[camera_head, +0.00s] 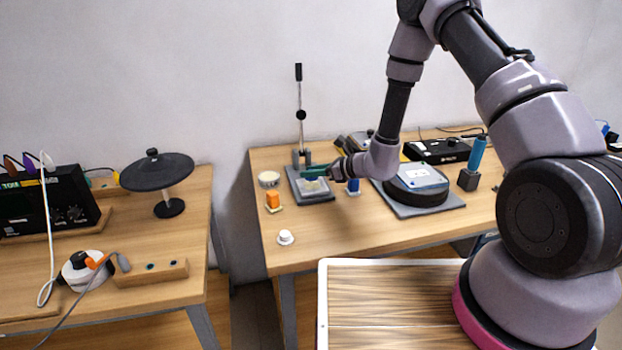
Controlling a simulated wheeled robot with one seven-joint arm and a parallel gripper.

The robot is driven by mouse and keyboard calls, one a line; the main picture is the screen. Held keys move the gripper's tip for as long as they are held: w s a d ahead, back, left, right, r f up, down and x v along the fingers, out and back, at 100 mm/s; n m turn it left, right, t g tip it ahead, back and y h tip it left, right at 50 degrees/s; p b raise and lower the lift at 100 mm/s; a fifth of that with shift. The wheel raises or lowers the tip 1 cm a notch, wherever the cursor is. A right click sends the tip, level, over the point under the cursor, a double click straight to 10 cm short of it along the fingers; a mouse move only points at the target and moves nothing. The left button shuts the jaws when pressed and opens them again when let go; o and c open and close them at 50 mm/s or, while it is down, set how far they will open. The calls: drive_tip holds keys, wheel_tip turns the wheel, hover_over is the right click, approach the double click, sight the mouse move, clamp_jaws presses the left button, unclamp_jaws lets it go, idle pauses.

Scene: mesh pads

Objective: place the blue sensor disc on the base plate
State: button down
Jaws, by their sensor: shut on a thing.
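My gripper (322,173) is at the end of the arm, low over the grey base plate (323,198) of a stand with a thin upright post. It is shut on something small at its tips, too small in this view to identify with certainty. Pale and bluish surfaces show on the plate just below the tips; I cannot tell whether the held thing touches them. I cannot make out the blue sensor disc clearly. A small blue block (353,187) stands just right of the plate, partly below my wrist.
An orange block (273,199), a pale round tin (268,179) and a white knob (285,237) are at left. The front of the table is mostly clear.

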drive_tip(key=shift+f, duration=1.15)
drive_tip(key=shift+f, duration=0.1)
drive_tip(key=c, duration=0.6)
unclamp_jaws()
